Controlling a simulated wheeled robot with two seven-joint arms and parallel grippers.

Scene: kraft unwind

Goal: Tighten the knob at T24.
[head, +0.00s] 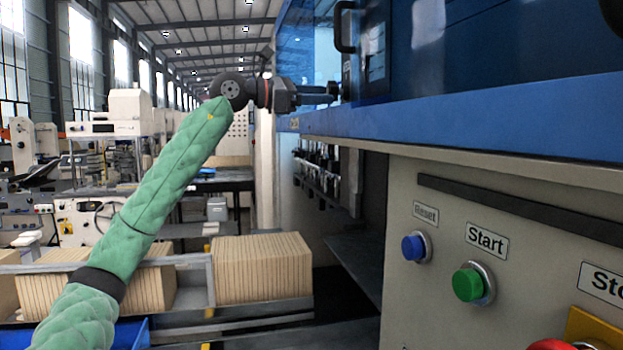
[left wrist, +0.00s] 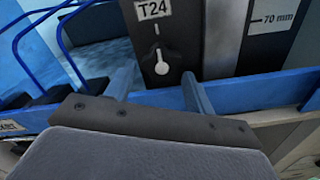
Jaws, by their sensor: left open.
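The T24 label (left wrist: 152,10) is on a dark upright panel in the left wrist view. My left gripper (left wrist: 160,78) is open, with one finger on each side of the knob in that view. I cannot tell how far the fingertips are from the panel, and I see no grip on the knob. In the head view my left gripper (head: 334,93) reaches right to the blue machine; the knob cannot be made out there. My right gripper is out of view.
A blue ledge (left wrist: 270,95) runs across behind the fingers, and blue hoses (left wrist: 60,40) hang at left. A 70 mm label (left wrist: 275,18) is at right. The head view shows the blue machine beam (head: 480,125), a green Start button (head: 468,285) and stacked cardboard (head: 262,268).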

